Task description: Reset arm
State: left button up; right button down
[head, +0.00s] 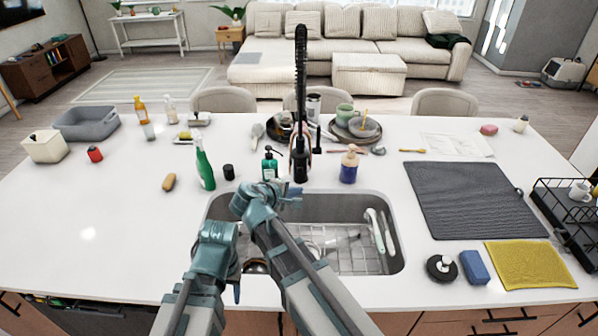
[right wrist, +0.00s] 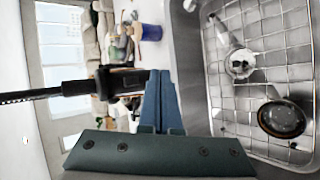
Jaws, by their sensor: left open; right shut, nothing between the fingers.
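My left arm comes in over the sink's left front edge. A small blue part of my left gripper (head: 237,292) shows beside the arm; it is open, though its fingers are mostly hidden. My right arm reaches over the sink, and my right gripper (head: 294,192) is at the sink's back edge near the black tap (head: 300,155). In the right wrist view, its blue fingers (right wrist: 162,98) are together with nothing between them.
The sink (head: 350,265) holds a wire rack, clear glassware and a dark round item (right wrist: 282,118). A dark mat (head: 465,200) lies right; the counter's left front is clear.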

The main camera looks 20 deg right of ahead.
jog(key=shift+s, duration=0.1)
jog(key=s+f+m+g+y, duration=0.6)
jog(key=s+f+m+y, duration=0.3)
jog(key=s, duration=0.6)
pick_arm(q)
notch_tip(320, 180, down, 7)
jog(key=b, duration=0.6)
jog(key=shift+r+b, duration=0.2)
jog(key=shift+b, duration=0.1)
pick_arm(e)
jog(key=s+a+f+n, duration=0.1)
jog(key=s+a+f, duration=0.2)
jog(key=a+f, duration=0.1)
jog(key=s+a+f+n+g+h, duration=0.1)
jog(key=s+a+f+n, duration=0.1)
jog(key=a, duration=0.5)
jog(key=shift+s+a+f+n+g, duration=0.2)
jog(key=shift+s+f+n+g, duration=0.1)
jog(key=shift+s+f, duration=0.45)
pick_arm(q)
jog(key=shift+d, duration=0.1)
pick_arm(e)
jog(key=shift+w+d+f+h, duration=0.1)
jog(key=shift+w+h, duration=0.05)
jog(key=shift+h, duration=0.15)
